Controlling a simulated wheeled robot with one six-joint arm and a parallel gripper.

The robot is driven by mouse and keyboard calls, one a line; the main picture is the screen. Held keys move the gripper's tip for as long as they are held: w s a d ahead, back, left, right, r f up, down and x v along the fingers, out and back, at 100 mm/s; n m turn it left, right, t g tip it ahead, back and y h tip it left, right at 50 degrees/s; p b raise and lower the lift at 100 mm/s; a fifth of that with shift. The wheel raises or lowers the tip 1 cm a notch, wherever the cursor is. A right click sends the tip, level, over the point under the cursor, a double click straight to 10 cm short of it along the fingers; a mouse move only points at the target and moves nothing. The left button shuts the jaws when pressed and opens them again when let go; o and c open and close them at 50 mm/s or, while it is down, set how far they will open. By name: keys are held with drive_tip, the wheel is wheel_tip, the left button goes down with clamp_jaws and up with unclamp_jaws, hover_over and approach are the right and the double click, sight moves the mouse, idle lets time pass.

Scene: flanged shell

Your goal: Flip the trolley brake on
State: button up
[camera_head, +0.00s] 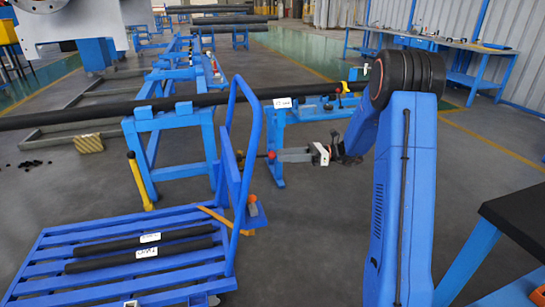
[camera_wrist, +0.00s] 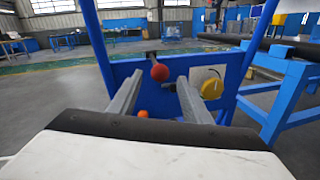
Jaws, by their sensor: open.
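The blue trolley (camera_head: 60,240) stands at the lower left in the head view, with its upright handle frame (camera_head: 243,170) at its right end. A lever with a red ball knob (camera_wrist: 160,72) sticks out from the trolley's blue end panel (camera_wrist: 125,70) in the wrist view. The red ball (camera_head: 271,155) also shows in the head view. My gripper (camera_head: 282,155) is level with it, pointing left at the panel. Its two fingers (camera_wrist: 160,80) are apart, with the ball seen between their tips; contact cannot be told. An orange knob (camera_wrist: 143,114) shows lower down. No label marks the brake.
A yellow round part (camera_wrist: 211,88) sits on the panel right of the fingers. Two dark bars (camera_head: 140,244) lie on the trolley. A long dark pipe (camera_head: 60,115) rests on blue stands (camera_head: 170,125) behind. A dark-topped table (camera_head: 520,220) is at the right. Floor between is clear.

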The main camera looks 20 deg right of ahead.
sight(272, 155)
drive_tip(key=shift+w+a, duration=0.25)
drive_tip(key=shift+a, duration=1)
drive_tip(key=shift+w+a, duration=0.2)
drive_tip(key=shift+a, duration=1)
drive_tip(key=shift+c, duration=0.2)
clamp_jaws()
drive_tip(key=shift+r, duration=0.1)
